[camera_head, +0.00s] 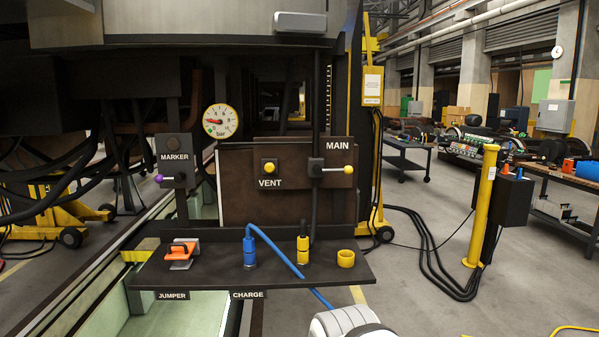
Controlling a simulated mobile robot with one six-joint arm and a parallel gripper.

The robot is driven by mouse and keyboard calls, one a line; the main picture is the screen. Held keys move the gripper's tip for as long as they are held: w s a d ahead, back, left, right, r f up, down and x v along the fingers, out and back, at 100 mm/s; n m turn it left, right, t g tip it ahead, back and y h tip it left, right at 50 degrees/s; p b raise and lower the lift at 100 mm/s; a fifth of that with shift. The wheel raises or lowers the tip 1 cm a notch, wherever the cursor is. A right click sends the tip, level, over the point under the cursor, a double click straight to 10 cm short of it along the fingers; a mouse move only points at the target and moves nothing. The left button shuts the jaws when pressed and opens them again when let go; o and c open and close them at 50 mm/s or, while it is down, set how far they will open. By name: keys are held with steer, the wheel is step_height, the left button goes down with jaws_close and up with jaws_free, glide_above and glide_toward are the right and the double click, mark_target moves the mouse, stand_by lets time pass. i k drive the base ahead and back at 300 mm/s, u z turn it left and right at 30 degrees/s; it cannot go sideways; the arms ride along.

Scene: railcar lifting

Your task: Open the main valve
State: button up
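The main valve (317,169) is on the dark panel, under the label MAIN. A dark vertical pipe runs above and below the valve body. My gripper is not in view. A white rounded part at the bottom edge (350,323) looks like part of my own arm, below and well apart from the valve.
A yellow VENT button (269,167) is left of the valve. A purple-knobbed MARKER lever (160,179) and pressure gauge (220,120) stand farther left.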

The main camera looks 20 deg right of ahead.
mark_target(348, 170)
steer(key=z, duration=0.05)
steer(key=i, duration=0.85)
